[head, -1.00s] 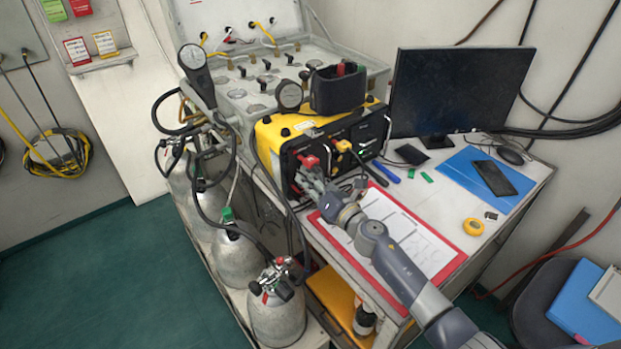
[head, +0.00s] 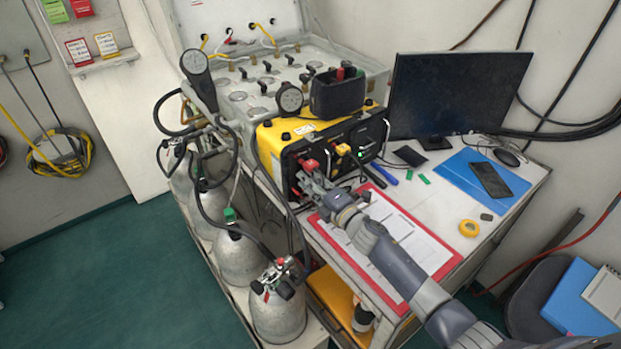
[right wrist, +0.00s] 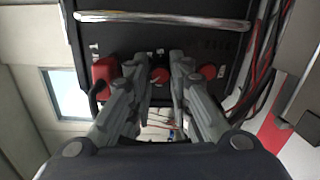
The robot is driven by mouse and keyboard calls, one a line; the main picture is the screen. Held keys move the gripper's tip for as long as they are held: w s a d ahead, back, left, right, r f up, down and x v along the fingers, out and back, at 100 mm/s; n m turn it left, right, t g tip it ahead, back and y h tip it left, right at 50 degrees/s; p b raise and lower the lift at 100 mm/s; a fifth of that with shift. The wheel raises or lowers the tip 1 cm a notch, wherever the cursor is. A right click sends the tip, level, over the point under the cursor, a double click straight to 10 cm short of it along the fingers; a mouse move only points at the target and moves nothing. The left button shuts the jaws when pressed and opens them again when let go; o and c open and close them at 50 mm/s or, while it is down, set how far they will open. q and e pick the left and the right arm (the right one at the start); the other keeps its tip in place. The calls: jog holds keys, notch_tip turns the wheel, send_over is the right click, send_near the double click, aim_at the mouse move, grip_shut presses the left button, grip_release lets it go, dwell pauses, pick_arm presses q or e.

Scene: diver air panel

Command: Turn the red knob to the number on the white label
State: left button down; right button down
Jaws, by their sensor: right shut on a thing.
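The yellow and black box (head: 290,134) stands on the bench, its black front facing the bench's front right. My right gripper (head: 301,180) is at the lower left of that front, just below a red block (head: 309,165). In the right wrist view the fingers (right wrist: 161,84) are shut on a small round red knob (right wrist: 160,75); its pointer and any numbers around it cannot be read. A second red knob (right wrist: 208,71) is right of the fingers, and the red block (right wrist: 104,76) is left. A small white label (head: 304,129) lies on the box's top, too small to read. My left gripper is out of view.
A yellow block (head: 343,149) sits on the same front. A red-bordered sheet (head: 415,240) lies under my right arm. A monitor (head: 455,92) stands behind. Gas cylinders (head: 277,312) with hoses stand at the bench's left side.

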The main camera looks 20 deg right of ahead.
jog(key=shift+m+p, duration=0.6)
jog(key=shift+m, duration=1.5)
jog(key=c, duration=1.4)
grip_release()
jog(key=shift+c, duration=0.2)
